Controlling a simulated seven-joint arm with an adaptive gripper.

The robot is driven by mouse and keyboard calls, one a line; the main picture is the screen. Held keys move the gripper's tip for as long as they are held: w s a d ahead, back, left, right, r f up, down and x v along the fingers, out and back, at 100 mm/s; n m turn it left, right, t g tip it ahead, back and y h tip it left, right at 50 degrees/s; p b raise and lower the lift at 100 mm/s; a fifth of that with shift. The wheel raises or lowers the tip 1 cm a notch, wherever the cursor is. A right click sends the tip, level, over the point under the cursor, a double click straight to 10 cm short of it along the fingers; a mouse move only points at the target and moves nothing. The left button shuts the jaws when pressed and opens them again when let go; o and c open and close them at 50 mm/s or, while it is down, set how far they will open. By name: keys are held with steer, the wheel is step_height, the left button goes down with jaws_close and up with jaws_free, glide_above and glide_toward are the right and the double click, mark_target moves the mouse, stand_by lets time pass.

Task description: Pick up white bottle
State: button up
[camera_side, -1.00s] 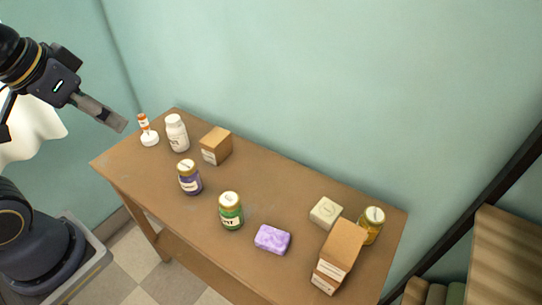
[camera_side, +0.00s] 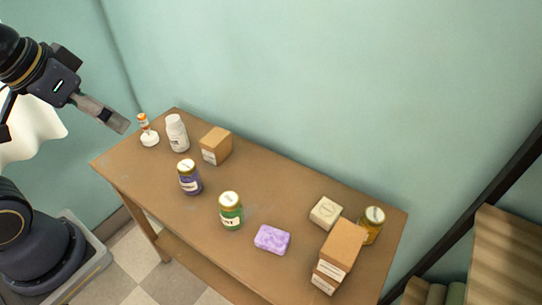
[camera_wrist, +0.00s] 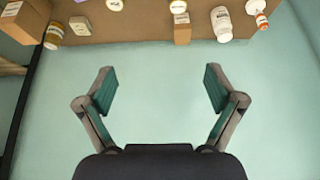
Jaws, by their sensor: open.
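The white bottle (camera_side: 177,133) stands upright near the far left corner of the table, with a label on its side. It also shows at the top right of the wrist view (camera_wrist: 221,24). My gripper (camera_side: 122,125) is in the air just left of the table, apart from the bottle. In the wrist view my gripper (camera_wrist: 160,90) has its two fingers spread wide with nothing between them but the wall behind.
A purple-blue jar (camera_side: 189,177) and green jar (camera_side: 230,211) stand nearer the front of the wooden table (camera_side: 275,195).

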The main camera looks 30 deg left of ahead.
steer(key=w+r+m, duration=0.2)
steer(key=w+r, duration=0.3)
steer(key=r, duration=0.1)
steer(key=n+g, duration=0.2)
steer(key=g, duration=0.4)
glide_above(171, 117)
step_height(171, 117, down, 20)
step_height(171, 117, down, 10)
steer(key=shift+d+r, duration=0.1)
steer(key=f, duration=0.5)
steer(key=shift+d+f, duration=0.3)
steer(key=shift+d, duration=0.05)
